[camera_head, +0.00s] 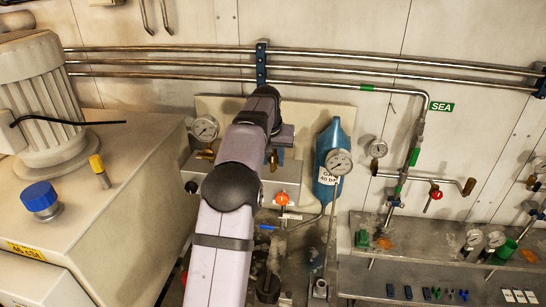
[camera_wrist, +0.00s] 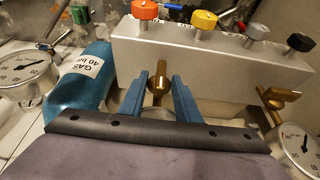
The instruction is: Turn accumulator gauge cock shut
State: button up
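My gripper (camera_wrist: 160,80) has two blue fingers, which stand apart on either side of a brass cock (camera_wrist: 158,84) on the grey valve block (camera_wrist: 205,60). Narrow gaps show between the cock and the fingers, so they do not look closed on it. The blue accumulator (camera_wrist: 82,80), labelled gas 40 bar, is left of the fingers; a gauge (camera_wrist: 25,68) is beside it. In the head view the accumulator (camera_head: 328,190) and its gauge (camera_head: 339,162) stand right of my arm.
Several coloured knobs top the block, including a yellow one (camera_wrist: 204,19) and a black one (camera_wrist: 300,42). A second brass cock (camera_wrist: 278,97) and a gauge (camera_wrist: 302,150) are at the right. Steel pipes (camera_head: 160,62) run along the wall.

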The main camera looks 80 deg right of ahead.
grip_shut()
jog(key=shift+w+r+g+p, duration=0.1)
jog(key=shift+w+g+p, duration=0.15)
jog(key=shift+g+p, duration=0.4)
jog(key=shift+w+f+n+g+p, duration=0.1)
jog(key=shift+n+g+p, duration=0.15)
jog(key=shift+g, duration=0.55)
jog(key=shift+w+f+n+g+p, duration=0.15)
jog(key=shift+n+g, duration=0.1)
jog(key=shift+g, duration=0.5)
jog(key=shift+r, duration=0.1)
grip_release()
